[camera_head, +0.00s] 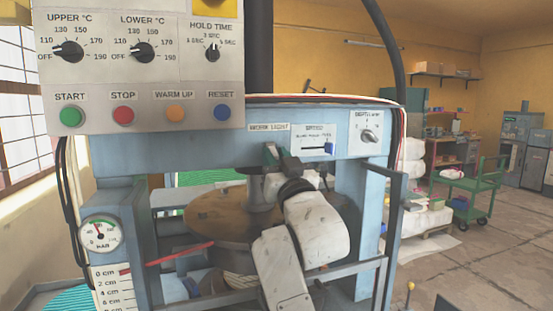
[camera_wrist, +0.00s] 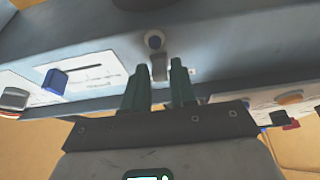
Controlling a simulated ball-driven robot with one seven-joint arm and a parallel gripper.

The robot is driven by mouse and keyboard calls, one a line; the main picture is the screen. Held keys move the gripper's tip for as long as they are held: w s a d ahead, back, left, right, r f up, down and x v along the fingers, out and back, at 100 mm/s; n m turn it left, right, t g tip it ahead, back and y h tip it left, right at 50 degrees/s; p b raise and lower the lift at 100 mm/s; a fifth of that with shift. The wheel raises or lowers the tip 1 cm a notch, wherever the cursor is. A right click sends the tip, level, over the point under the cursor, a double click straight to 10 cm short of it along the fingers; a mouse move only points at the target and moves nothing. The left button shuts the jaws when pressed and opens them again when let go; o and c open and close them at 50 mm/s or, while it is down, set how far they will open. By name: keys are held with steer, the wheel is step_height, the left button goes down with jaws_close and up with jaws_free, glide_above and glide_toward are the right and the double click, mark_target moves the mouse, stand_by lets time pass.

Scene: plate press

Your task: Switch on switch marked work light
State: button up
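The work light label (camera_head: 268,127) is on the blue press beam in the head view. In the wrist view a small toggle switch (camera_wrist: 154,41) with a round base and a short grey lever sits on the beam. My gripper (camera_wrist: 158,76) has its dark green fingers apart, one on each side of the lever, with a gap visible around it.
A slider with a blue knob (camera_head: 330,148) and a rotary knob (camera_head: 370,136) are right of the label. The control panel (camera_head: 137,95) with dials and coloured buttons hangs at upper left. The round press plate (camera_head: 215,215) lies below my gripper, beside my arm.

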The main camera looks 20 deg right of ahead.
mark_target(269, 146)
jaws_close()
steer(key=shift+r+p, duration=0.15)
steer(key=shift+p, duration=0.3)
steer(key=r+g+p, duration=0.1)
steer(key=p, duration=0.4)
steer(key=shift+s+r+g, duration=0.1)
steer(key=shift+r+g, duration=0.1)
steer(key=shift+g, duration=0.1)
steer(key=r+g+p, duration=0.1)
steer(key=g+p, duration=0.2)
steer(key=p, duration=0.5)
steer(key=shift+r, duration=0.15)
steer(key=g+p, duration=0.1)
steer(key=p, duration=0.1)
steer(key=g+p, duration=0.1)
steer(key=p, duration=0.1)
steer(key=shift+r+g, duration=0.3)
steer(key=shift+w+r+g, duration=0.15)
steer(key=shift+g, duration=0.5)
steer(key=shift+w+r+g, duration=0.1)
steer(key=shift+r+g, duration=0.05)
steer(key=shift+g, duration=0.5)
steer(key=shift+o, duration=1.7)
jaws_free()
